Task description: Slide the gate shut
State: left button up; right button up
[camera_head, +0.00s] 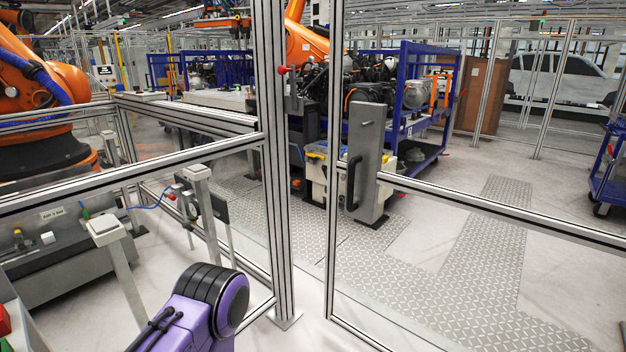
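The gate (459,206) is an aluminium-framed panel at the right of the head view. Its upright edge (333,150) stands a little to the right of the fixed fence post (275,180), and a narrow gap shows between them. A grey plate (371,160) with a black pull handle (354,183) is mounted near the gate's upright edge. A latch with a red knob (282,69) is on the fixed post. A purple and black part of my arm shows at the bottom, left of the post, apart from the handle. Neither of my grippers shows.
Fixed fence rails (130,172) run across the left. Behind them are an orange robot arm (45,100) and a grey post (120,270). A blue rack (425,90) with engine parts stands behind the gate. Patterned floor plates (440,285) lie clear beyond it.

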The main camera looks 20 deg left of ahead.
aim_at(362, 168)
jog(key=z, duration=0.1)
jog(key=i, duration=0.9)
jog(key=z, duration=0.45)
